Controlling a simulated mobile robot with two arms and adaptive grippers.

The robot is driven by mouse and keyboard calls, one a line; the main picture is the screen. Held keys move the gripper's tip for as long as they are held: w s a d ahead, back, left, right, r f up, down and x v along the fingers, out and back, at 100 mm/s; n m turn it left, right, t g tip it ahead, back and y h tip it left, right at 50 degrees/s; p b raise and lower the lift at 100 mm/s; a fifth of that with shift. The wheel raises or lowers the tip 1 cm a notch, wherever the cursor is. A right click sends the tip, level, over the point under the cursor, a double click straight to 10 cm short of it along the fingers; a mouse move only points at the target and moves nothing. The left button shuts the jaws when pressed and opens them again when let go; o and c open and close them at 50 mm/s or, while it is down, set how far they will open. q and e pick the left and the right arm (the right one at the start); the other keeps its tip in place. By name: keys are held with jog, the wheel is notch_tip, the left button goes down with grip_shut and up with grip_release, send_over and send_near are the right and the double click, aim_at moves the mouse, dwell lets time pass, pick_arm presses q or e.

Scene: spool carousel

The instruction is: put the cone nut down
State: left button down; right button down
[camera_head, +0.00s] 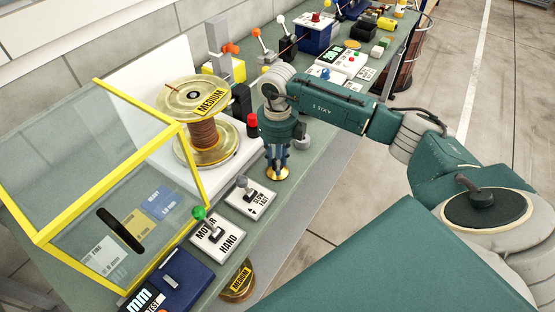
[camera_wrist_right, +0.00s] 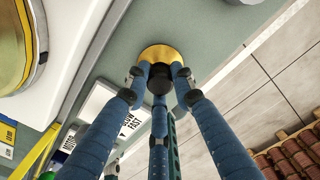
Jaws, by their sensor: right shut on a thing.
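The cone nut is a gold disc with a black middle; it shows at the fingertips of my right gripper in the head view (camera_head: 277,174) and in the right wrist view (camera_wrist_right: 152,53). My right gripper (camera_head: 277,160) points down, its blue fingers shut around the nut's black part (camera_wrist_right: 159,78). The nut is over the grey-green bench (camera_head: 316,160), close to its front edge. I cannot tell whether it touches the bench top. Part of the nut is hidden by the fingers. My left gripper is not in view.
A MEDIUM spool (camera_head: 203,133) stands on the white machine, left of the gripper. A yellow-framed clear guard (camera_head: 189,150) is open at left. The SLOW/FAST switch (camera_head: 249,196) and MOTOR/HAND switch (camera_head: 217,233) are near the nut. Bare bench lies right of the nut.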

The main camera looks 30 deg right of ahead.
jog(key=c, duration=1.5)
grip_release()
jog(key=shift+o, duration=0.2)
jog(key=shift+r, duration=0.15)
jog(key=shift+w+r, duration=0.1)
jog(key=shift+r, duration=0.15)
notch_tip(320, 180, up, 11)
jog(key=b, duration=0.3)
jog(key=shift+r, duration=0.2)
jog(key=shift+f, duration=0.1)
